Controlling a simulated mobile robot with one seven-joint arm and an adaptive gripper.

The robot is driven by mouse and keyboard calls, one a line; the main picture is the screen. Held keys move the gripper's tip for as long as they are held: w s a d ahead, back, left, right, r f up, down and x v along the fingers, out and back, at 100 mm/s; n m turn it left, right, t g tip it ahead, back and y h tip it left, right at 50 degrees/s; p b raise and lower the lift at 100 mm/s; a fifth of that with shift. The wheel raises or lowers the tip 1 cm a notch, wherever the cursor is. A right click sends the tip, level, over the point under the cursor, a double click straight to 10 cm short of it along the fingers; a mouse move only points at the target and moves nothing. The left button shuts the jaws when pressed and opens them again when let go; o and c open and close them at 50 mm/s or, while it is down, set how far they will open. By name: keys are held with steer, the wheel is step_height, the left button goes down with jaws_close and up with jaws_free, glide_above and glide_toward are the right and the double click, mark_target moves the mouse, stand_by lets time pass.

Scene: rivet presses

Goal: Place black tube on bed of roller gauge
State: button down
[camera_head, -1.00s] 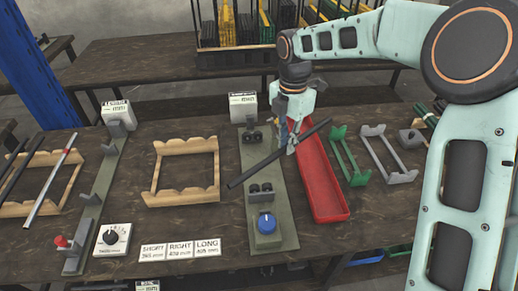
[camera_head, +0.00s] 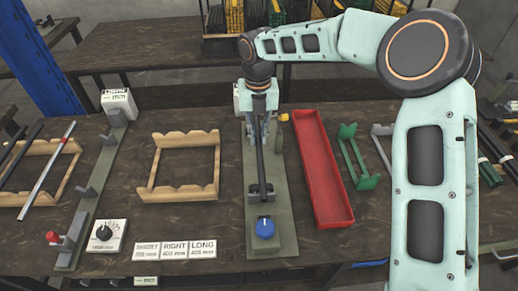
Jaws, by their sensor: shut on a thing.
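My gripper (camera_head: 259,122) is shut on the black tube (camera_head: 261,160), over the far part of the roller gauge. The tube runs lengthwise along the gauge, its near end at the near pair of dark rollers (camera_head: 252,192). The roller gauge is a long grey-green plate (camera_head: 284,215) with a blue knob (camera_head: 264,228) at its near end. My gripper and arm hide the far rollers and most of the gauge's display box. I cannot tell whether the tube touches the rollers.
A red tray (camera_head: 326,190) lies close to the right of the gauge, with a green rack (camera_head: 361,160) beyond it. A wooden rack (camera_head: 181,195) is at the left. Cards reading SHORT, RIGHT and LONG (camera_head: 175,250) lie in front. A length gauge (camera_head: 88,195) stands farther left.

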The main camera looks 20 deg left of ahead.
mark_target(258, 148)
steer(key=shift+f, duration=2.75)
steer(key=shift+f, duration=0.15)
steer(key=c, duration=1.9)
jaws_free()
step_height(258, 148, up, 12)
steer(key=shift+r+p, duration=0.2)
steer(key=shift+p, duration=0.1)
